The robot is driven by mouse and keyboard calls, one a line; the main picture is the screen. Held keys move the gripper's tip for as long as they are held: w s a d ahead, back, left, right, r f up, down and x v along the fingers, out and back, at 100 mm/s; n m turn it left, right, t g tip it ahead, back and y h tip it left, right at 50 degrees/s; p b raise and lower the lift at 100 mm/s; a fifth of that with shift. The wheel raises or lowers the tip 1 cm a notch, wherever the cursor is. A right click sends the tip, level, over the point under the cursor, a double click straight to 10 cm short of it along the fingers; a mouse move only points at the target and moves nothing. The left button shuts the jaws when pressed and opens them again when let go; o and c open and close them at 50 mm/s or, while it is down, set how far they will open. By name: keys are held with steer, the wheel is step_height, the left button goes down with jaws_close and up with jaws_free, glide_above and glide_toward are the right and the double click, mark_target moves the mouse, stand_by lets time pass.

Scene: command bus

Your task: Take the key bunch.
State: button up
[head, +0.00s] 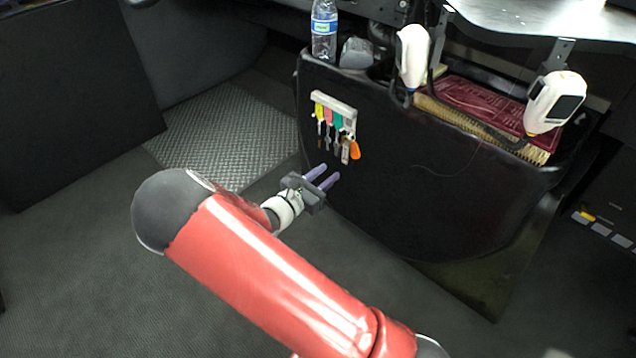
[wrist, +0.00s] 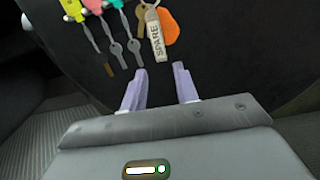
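The key bunch (head: 346,152) hangs at the right end of a white key rack on the dark panel. In the wrist view the key bunch (wrist: 157,36) shows a metal ring, a brass key, a pale tag reading SPARE and an orange fob. My gripper (head: 325,176) has two purple fingers and is below the bunch in the head view. In the wrist view my gripper (wrist: 159,72) has its fingers apart with only dark panel between the tips. It is open, empty and not touching the bunch.
Single keys with yellow, pink and green tags hang from the rack (head: 334,102) left of the bunch. A water bottle (head: 324,32), two white handheld devices (head: 412,55) and a red folder (head: 480,100) are on top of the panel unit. The floor to the left is clear.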

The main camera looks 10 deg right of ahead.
mark_target(345, 159)
steer(key=shift+x, duration=2.85)
steer(key=c, duration=0.6)
steer(key=shift+r+p, duration=0.25)
steer(key=shift+p, duration=0.1)
steer(key=shift+s+a, duration=0.2)
steer(key=shift+p+v, duration=0.35)
steer(key=shift+v, duration=0.4)
steer(key=shift+s+a, duration=0.1)
steer(key=shift+a, duration=0.05)
steer(key=shift+p+v, duration=0.75)
steer(key=shift+v, duration=1.65)
